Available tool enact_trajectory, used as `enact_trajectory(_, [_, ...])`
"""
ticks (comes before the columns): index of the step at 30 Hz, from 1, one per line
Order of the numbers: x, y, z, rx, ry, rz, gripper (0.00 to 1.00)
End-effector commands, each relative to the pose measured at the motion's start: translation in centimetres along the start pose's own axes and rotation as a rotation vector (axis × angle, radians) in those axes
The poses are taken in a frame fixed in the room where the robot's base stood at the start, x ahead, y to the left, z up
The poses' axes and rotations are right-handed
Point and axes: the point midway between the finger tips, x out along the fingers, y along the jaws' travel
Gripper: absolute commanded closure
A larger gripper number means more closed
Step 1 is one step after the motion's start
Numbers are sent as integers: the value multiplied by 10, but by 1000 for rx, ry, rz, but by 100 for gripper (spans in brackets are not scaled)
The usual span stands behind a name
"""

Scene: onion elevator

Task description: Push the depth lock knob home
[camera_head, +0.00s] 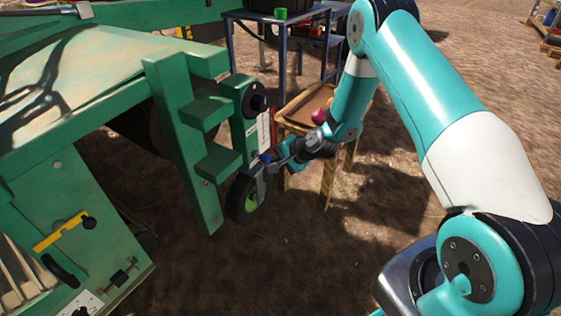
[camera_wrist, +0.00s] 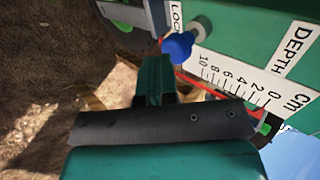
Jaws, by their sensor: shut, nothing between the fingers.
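The depth lock knob (camera_wrist: 178,45) is blue and stands out from a grey collar (camera_wrist: 201,27) on the green machine, beside a white LOCK label (camera_wrist: 176,17). In the wrist view my gripper (camera_wrist: 154,62) is shut and empty, its tips just below and left of the knob. I cannot tell whether they touch it. In the head view my gripper (camera_head: 272,162) reaches the wheel post, where the small blue knob (camera_head: 266,157) shows beside it. How far the knob is pushed in is hard to tell.
A white depth scale (camera_wrist: 240,90) in cm, with a red pointer (camera_wrist: 195,84), lies right of the knob. A black wheel (camera_head: 249,196) with a green hub sits below. A wooden table (camera_head: 297,103) with a purple onion (camera_head: 319,116) stands behind. Bare ground lies in front.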

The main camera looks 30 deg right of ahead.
Motion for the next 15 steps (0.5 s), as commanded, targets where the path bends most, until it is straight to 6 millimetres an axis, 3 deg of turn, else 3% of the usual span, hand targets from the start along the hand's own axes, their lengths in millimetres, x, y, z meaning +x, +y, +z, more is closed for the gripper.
enact_trajectory(4, [-16, 12, 6, 1, -15, 8, 100])
enact_trajectory(9, [-60, 8, 4, 2, -14, 7, 100])
enact_trajectory(15, [-97, 10, 4, 1, -15, 7, 100])
